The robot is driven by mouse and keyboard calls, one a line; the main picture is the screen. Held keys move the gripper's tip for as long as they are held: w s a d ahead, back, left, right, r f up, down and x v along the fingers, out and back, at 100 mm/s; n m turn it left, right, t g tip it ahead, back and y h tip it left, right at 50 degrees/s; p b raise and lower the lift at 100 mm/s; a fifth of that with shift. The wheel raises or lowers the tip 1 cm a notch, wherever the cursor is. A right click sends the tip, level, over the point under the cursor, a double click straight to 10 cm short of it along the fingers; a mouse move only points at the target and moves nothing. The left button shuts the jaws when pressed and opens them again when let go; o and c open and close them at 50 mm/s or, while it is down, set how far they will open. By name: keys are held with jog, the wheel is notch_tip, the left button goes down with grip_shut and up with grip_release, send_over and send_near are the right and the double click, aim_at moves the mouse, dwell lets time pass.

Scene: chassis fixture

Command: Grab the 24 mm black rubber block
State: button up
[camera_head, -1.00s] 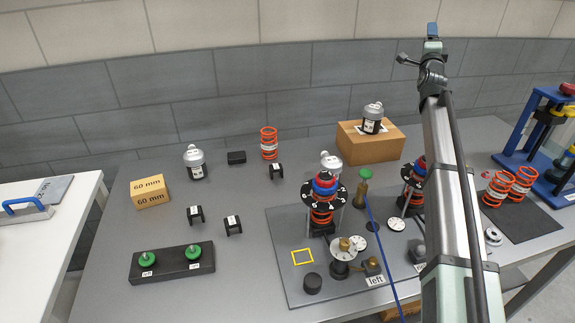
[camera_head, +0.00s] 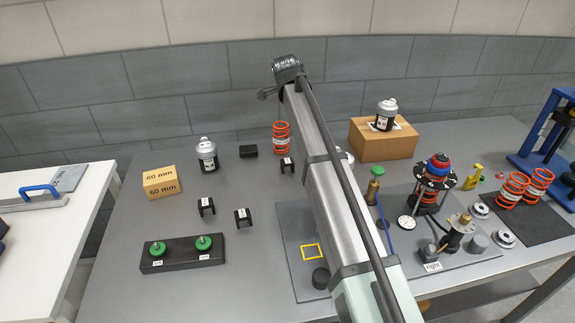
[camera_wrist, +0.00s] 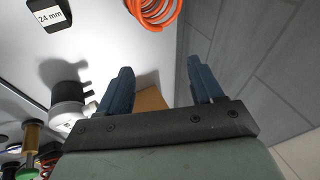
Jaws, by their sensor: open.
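The black rubber block labelled "24 mm" (camera_wrist: 47,17) shows at the top left of the wrist view, partly cut off by the edge. It stands on the grey table beside an orange spring (camera_wrist: 154,12). In the head view it appears to be the small labelled block (camera_head: 287,166) just in front of the orange spring (camera_head: 281,138), though its print is too small to read there. My gripper (camera_wrist: 162,68) is open and empty, its two blue fingers apart and clear of the block. In the head view my arm hides the gripper.
Two similar black blocks (camera_head: 207,207) (camera_head: 243,218) stand nearer the front. A plain black block (camera_head: 248,151) and a grey canister (camera_head: 207,155) stand to the left. A cardboard box (camera_head: 385,145) and the fixture plate (camera_head: 302,287) are to the right. The wall is close behind.

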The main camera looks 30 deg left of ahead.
jog(key=s+g+h, duration=0.2)
jog(key=s+h, duration=0.3)
jog(key=s, duration=0.8)
send_over(287, 161)
jog(key=s+a, duration=0.1)
jog(key=s, duration=0.1)
jog(key=shift+m, duration=0.4)
notch_tip(287, 161, down, 8)
jog(key=shift+w+r, duration=0.15)
jog(key=shift+a+x, duration=0.2)
jog(key=shift+x, duration=1.3)
jog(key=shift+a+x, duration=0.15)
jog(key=shift+x, duration=1.35)
jog(key=shift+y, duration=0.3)
jog(key=shift+c, duration=0.2)
jog(key=c, duration=1)
